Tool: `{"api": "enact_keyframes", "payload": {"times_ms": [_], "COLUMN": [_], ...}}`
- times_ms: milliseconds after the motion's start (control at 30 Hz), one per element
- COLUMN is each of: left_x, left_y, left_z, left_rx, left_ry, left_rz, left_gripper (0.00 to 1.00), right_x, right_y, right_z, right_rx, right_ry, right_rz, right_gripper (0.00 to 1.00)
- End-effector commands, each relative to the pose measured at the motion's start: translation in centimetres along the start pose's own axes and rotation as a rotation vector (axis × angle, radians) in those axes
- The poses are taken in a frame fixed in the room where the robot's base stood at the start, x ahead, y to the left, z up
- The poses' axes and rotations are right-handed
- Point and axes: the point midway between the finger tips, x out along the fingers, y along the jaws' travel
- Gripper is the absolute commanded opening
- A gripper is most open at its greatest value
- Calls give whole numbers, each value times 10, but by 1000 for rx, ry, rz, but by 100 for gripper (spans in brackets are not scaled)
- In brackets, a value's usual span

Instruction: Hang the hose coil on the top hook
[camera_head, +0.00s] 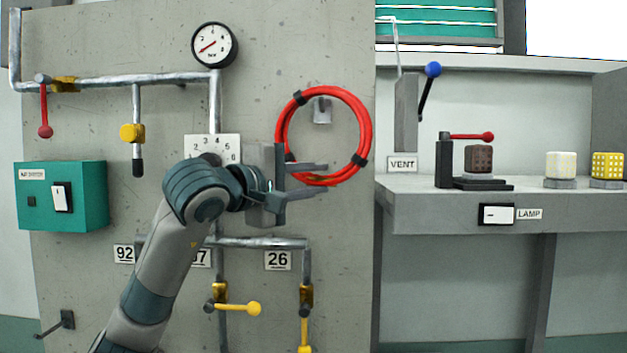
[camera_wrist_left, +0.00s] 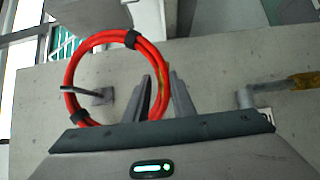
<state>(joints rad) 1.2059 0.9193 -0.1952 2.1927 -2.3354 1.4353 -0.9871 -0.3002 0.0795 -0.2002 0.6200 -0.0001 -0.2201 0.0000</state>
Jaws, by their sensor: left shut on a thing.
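The red hose coil (camera_head: 367,122), bound with black bands, hangs upright in front of the grey panel. My left gripper (camera_head: 318,178) is shut on its lower part. The left wrist view shows the coil (camera_wrist_left: 86,46) held between the two fingers (camera_wrist_left: 161,75). The top hook (camera_head: 322,110) shows inside the ring, below its upper edge, with a gap between them. In the left wrist view the hook (camera_wrist_left: 98,93) crosses the coil's far side. I cannot tell whether the coil touches it. My right gripper is not in view.
A second hook (camera_head: 66,321) is low on the panel's left. A gauge (camera_head: 214,45), pipes and a number dial (camera_head: 220,143) are left of the coil. Yellow-handled valves (camera_head: 237,307) are below. A grey shelf (camera_head: 430,212) with a lever and blocks is at right.

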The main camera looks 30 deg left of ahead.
Motion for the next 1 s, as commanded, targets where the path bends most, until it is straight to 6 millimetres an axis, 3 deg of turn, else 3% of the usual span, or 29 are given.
{"api": "enact_keyframes", "payload": {"times_ms": [333,1000], "left_x": [6,6], "left_y": [-8,-8], "left_z": [-5,-5], "left_rx": [0,0], "left_ry": [1,1], "left_rz": [2,2], "left_gripper": [0,0], "right_x": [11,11], "right_y": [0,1], "right_z": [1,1], "right_rx": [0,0], "right_ry": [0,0], "right_rz": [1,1], "right_gripper": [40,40]}}
